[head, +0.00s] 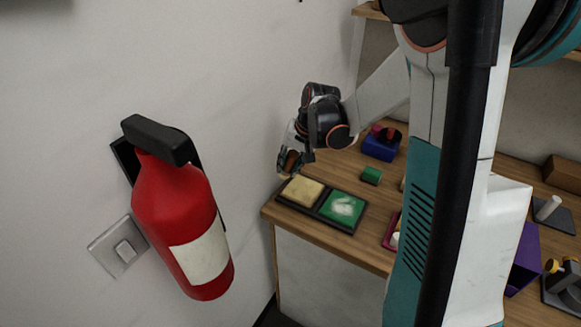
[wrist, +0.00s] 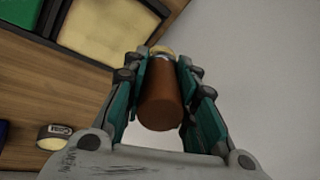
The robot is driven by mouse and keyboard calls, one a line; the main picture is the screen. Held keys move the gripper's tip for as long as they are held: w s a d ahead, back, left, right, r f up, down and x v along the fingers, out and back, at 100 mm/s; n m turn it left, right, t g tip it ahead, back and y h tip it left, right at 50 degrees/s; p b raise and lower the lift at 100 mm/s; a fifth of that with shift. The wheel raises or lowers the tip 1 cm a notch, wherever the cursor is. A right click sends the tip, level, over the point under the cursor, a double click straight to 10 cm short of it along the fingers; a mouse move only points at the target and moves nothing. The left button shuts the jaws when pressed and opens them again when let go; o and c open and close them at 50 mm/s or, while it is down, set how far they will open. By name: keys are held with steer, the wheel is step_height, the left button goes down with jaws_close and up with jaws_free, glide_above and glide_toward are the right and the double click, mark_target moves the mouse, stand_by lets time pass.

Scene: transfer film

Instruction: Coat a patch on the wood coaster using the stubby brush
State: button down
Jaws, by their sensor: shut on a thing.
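My gripper (head: 290,163) is shut on a short brown cylinder, which looks like the stubby brush (wrist: 162,100). In the wrist view the brush lies between both fingers (wrist: 160,72), with a pale gold band at its far end; its tip is hidden. In the head view the gripper hangs above the table's left edge, just behind and left of a pale tan square, probably the wood coaster (head: 302,190). The square sits in a dark two-part tray (head: 317,214). Beside it is a green square (head: 342,207) with a whitish patch. The brush appears apart from both squares.
A green cylinder (head: 371,175) and a blue box (head: 381,147) with red and dark items stand behind the tray. A small round container (wrist: 54,136) shows in the wrist view. A red fire extinguisher (head: 183,222) hangs on the left wall. A purple bin (head: 524,260) stands at right.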

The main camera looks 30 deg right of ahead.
mark_target(291, 152)
steer(key=shift+s+r+p, duration=0.15)
steer(key=shift+r+p, duration=0.75)
steer(key=shift+r, duration=0.8)
